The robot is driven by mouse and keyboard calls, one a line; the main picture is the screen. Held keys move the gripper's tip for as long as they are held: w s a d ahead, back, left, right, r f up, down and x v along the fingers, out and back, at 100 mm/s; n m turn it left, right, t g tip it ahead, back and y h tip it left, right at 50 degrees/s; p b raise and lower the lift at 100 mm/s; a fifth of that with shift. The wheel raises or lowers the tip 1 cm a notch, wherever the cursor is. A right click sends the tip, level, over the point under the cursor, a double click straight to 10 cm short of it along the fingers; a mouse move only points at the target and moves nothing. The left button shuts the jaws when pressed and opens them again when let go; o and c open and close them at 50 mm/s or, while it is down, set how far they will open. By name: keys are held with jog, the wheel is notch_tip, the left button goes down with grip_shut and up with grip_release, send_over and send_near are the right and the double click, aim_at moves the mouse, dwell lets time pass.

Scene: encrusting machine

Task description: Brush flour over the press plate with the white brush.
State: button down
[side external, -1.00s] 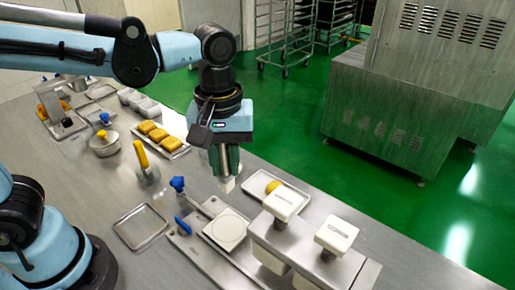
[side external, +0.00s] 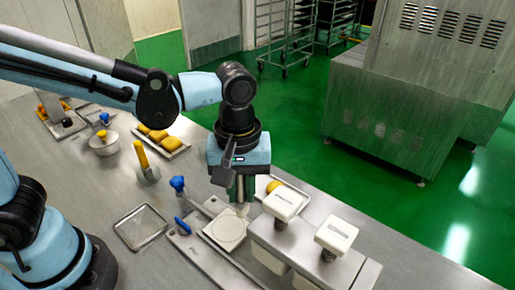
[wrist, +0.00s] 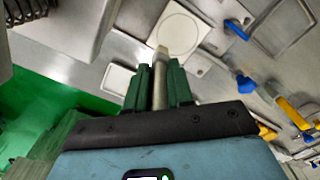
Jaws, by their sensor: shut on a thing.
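My gripper (side external: 243,188) points down and is shut on the white brush (side external: 242,210), whose pale tip sticks out below the green fingers. In the side view the brush tip is over or close to the far right edge of the press plate (side external: 226,232), a white square with a round ring mark. I cannot tell whether it touches. In the wrist view the brush (wrist: 161,56) stands out between the fingers (wrist: 158,85), and the plate (wrist: 180,27) is just beyond its tip. No flour can be made out on the plate.
Two white-capped posts (side external: 283,202) (side external: 336,234) stand right of the plate. A blue-handled tool (side external: 183,226) lies left of it.

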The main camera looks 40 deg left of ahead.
aim_at(241, 200)
jog(key=shift+f, duration=0.85)
notch_tip(241, 200, down, 2)
jog(key=shift+s, duration=0.1)
jog(key=shift+s+r, duration=0.4)
jog(key=shift+s, duration=0.45)
jog(key=shift+s+f, duration=0.25)
jog(key=shift+s, duration=1.35)
jog(key=shift+w+r, duration=0.1)
jog(key=shift+w, duration=2.3)
jog(key=shift+s, duration=2.35)
jog(key=shift+s+a, duration=0.15)
jog(key=shift+a, duration=1.6)
jog(key=shift+w, duration=2.35)
jog(key=shift+s, duration=2.4)
jog(key=shift+w, duration=2.8)
jog(key=shift+s+r, duration=0.1)
jog(key=shift+r, duration=0.55)
notch_tip(241, 200, up, 6)
jog(key=shift+r, duration=0.2)
